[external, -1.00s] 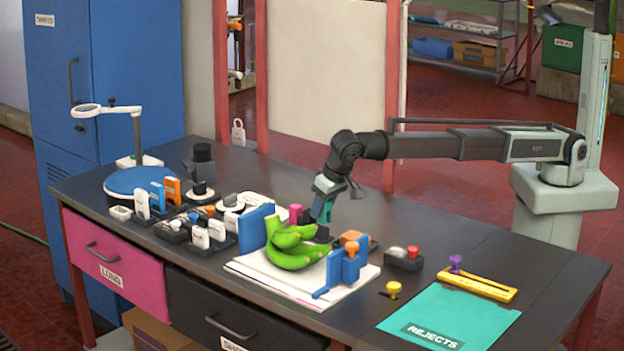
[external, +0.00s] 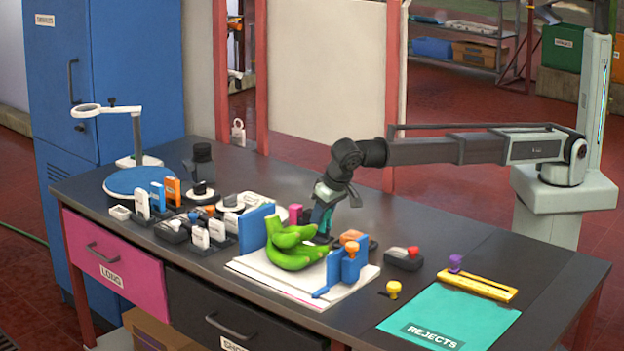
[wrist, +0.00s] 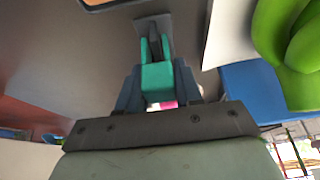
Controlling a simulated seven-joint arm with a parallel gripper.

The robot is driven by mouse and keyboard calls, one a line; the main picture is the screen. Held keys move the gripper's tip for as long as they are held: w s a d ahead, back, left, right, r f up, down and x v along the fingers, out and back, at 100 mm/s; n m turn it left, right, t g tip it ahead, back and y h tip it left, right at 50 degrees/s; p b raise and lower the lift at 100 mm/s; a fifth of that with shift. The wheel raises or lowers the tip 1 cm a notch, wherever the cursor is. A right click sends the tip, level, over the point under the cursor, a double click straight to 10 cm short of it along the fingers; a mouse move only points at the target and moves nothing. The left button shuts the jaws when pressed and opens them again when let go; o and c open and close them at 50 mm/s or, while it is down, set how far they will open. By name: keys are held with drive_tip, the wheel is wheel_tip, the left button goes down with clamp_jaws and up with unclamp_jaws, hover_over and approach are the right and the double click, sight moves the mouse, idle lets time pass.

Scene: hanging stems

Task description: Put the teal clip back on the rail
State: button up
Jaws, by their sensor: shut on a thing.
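My gripper (external: 325,216) is shut on the teal clip (wrist: 157,76), behind the green bananas. In the wrist view the clip sits between both fingers (wrist: 158,92), and its narrow end points away from me toward a dark grey piece. In the external view the clip shows only as a small teal patch, low over a dark base (external: 322,239) between a pink piece (external: 295,213) and an orange piece (external: 350,237). I cannot tell whether this base is the rail, or whether the clip touches it. The bananas and blue blocks hide part of it.
Green bananas (external: 290,247) lie on a white board (external: 262,270) between blue blocks (external: 257,228), close in front of my gripper. Several small upright pieces stand at left. A yellow bar (external: 477,285) and teal rejects sheet (external: 450,317) lie at right. The table behind my gripper is clear.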

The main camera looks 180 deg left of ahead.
drive_tip(key=shift+f, duration=0.95)
drive_tip(key=o, duration=1)
drive_tip(key=shift+o, duration=0.2)
drive_tip(key=v, duration=1.3)
drive_tip(key=shift+r, duration=0.35)
drive_tip(key=shift+w+a, duration=0.15)
drive_tip(key=shift+w, duration=0.05)
